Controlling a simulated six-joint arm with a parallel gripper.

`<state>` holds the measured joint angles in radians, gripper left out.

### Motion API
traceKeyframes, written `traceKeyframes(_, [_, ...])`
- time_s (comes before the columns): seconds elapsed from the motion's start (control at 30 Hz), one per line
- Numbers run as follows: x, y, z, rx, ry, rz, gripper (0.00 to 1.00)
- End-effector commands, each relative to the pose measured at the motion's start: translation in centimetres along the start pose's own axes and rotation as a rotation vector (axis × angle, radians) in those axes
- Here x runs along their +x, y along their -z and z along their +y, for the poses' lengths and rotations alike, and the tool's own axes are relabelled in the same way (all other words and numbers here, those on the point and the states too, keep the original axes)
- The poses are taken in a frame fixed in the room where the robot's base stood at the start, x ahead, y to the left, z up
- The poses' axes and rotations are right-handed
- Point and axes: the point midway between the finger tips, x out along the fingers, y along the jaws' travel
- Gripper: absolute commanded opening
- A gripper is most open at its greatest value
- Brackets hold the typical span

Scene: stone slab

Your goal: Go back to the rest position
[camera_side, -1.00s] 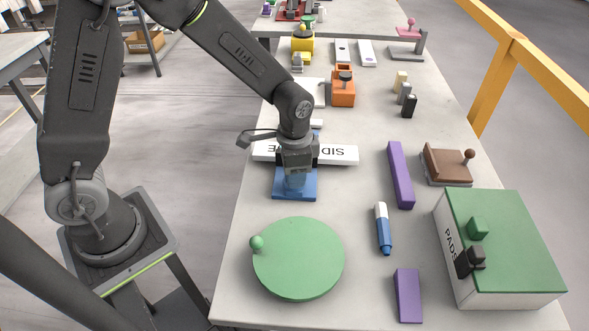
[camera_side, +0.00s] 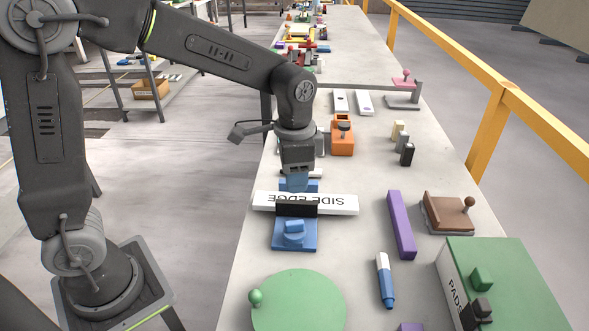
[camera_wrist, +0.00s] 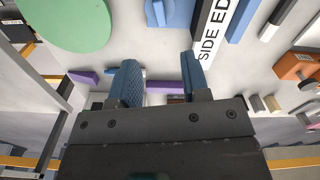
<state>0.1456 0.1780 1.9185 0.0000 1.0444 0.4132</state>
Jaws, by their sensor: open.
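My gripper (camera_side: 296,181) hangs above the stone slab in the side view, raised over the white bar marked SIDE EDGE (camera_side: 338,203). In the wrist view its two blue fingers (camera_wrist: 158,62) stand apart with nothing between them. A blue block with a round blue knob (camera_side: 308,245) and a dark upright plate sits at the near side of the bar, clear of the fingers. In the wrist view the blue block (camera_wrist: 182,14) and the bar (camera_wrist: 213,33) lie beyond the fingers at the top.
A green disc (camera_side: 300,305) and green-topped PADS box (camera_side: 505,265) stand nearer. A purple bar (camera_side: 401,225), a blue-and-white marker (camera_side: 385,280) and a brown block (camera_side: 446,212) lie right. An orange holder (camera_side: 342,140) stands behind. A yellow rail (camera_side: 500,120) runs along the right.

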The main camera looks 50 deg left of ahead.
Motion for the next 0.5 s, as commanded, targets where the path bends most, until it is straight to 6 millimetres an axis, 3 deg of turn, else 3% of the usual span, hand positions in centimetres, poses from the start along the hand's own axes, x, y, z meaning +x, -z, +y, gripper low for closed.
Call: traceKeyframes(0.5, [-1.15, -0.30, 0.03, -0.009, 0.003, 0.008, 0.43])
